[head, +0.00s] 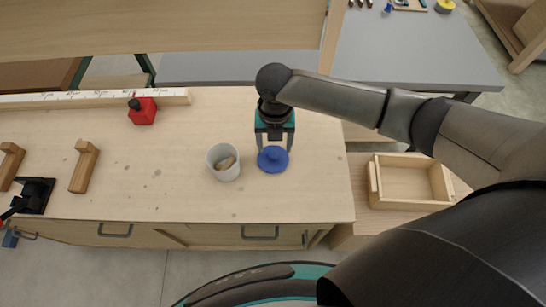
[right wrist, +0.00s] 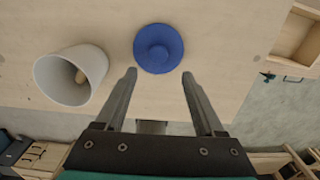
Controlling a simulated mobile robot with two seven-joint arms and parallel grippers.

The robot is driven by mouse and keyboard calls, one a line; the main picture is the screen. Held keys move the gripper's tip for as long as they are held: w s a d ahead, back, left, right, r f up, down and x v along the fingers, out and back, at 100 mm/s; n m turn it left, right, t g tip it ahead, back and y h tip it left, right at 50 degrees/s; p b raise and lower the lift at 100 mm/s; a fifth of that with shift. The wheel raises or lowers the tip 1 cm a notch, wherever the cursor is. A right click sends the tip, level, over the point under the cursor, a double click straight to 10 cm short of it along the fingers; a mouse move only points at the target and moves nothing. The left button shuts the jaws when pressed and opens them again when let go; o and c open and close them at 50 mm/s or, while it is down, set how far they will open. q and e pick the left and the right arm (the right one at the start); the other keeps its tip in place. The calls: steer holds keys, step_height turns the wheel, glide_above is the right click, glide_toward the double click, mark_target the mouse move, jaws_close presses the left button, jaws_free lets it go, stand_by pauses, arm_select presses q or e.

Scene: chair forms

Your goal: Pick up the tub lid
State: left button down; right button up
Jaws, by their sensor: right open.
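The tub lid (head: 272,159) is a blue disc with a raised round knob, lying flat on the wooden bench top. It also shows in the right wrist view (right wrist: 158,48), just beyond the fingertips and between their lines. My right gripper (head: 274,146) is open and empty above the lid; its two fingers (right wrist: 159,73) stand apart, and no contact with the lid shows. A white tub (head: 215,166) stands open to the left of the lid, with a tan piece inside. It shows in the right wrist view (right wrist: 62,84) too. My left gripper is not in view.
Wooden blocks (head: 84,167) and a black clamp-like tool (head: 36,194) are at the left. A wooden tray (head: 412,204) sits right of the bench. The bench front is clear.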

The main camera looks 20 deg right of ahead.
mark_target(273, 156)
steer(key=shift+w+a+f, duration=0.1)
steer(key=shift+w+f, duration=0.05)
steer(key=shift+f, duration=1.25)
steer(key=shift+w+f, duration=0.15)
steer(key=shift+f, duration=1.2)
jaws_close()
